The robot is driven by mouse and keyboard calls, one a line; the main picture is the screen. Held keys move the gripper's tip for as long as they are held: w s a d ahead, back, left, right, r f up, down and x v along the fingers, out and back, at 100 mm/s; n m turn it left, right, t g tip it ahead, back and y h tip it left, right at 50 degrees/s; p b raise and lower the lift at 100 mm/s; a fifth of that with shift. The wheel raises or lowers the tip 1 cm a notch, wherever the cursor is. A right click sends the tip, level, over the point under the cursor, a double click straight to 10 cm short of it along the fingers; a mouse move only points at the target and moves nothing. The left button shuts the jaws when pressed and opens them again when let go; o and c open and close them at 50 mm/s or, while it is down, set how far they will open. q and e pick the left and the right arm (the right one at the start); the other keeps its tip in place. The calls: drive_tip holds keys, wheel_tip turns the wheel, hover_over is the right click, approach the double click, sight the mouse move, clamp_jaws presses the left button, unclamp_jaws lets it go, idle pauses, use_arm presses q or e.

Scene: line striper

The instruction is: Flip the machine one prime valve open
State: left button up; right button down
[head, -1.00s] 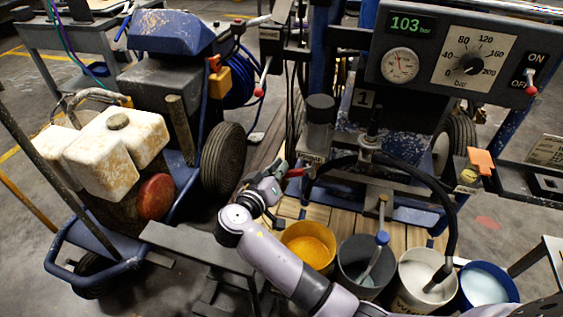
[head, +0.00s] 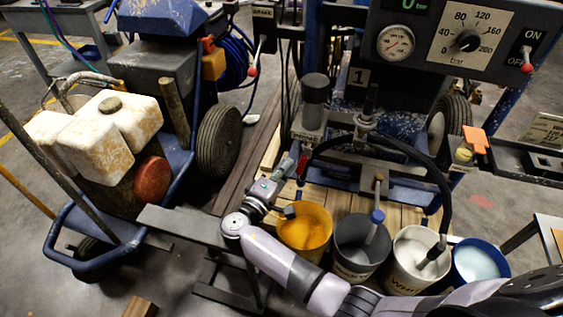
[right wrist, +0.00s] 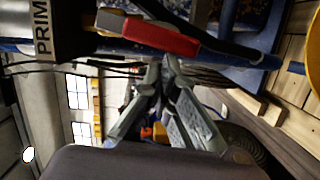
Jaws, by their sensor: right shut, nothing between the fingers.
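The prime valve's red handle (head: 302,166) is on the pump of the machine marked 1, below a grey cylinder. It points steeply downward in the head view. In the right wrist view the red handle (right wrist: 160,35) lies across the top, beside a partly cut-off label starting "PRIM" (right wrist: 42,28). My right gripper (head: 287,168) is just left of the handle in the head view. In the right wrist view my right gripper (right wrist: 168,62) is shut and empty, its tips close to the handle; I cannot tell whether they touch. My left gripper is not in view.
The control panel (head: 450,38) above has a display reading 0 bar, a gauge, a dial and an ON/OFF switch. Yellow (head: 305,230), grey (head: 352,262), white (head: 405,275) and blue (head: 503,272) buckets stand in front of the machine. Another striper (head: 100,130) stands left.

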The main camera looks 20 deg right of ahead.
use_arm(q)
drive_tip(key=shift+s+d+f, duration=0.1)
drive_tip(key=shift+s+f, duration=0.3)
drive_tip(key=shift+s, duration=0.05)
use_arm(e)
drive_tip(key=shift+s+d+f+n+h, duration=0.3)
drive_tip(key=shift+d+f+n, duration=0.1)
drive_tip(key=shift+n, duration=0.4)
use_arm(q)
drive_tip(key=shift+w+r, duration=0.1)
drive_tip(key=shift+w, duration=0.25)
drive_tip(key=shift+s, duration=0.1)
use_arm(e)
drive_tip(key=shift+w, duration=0.15)
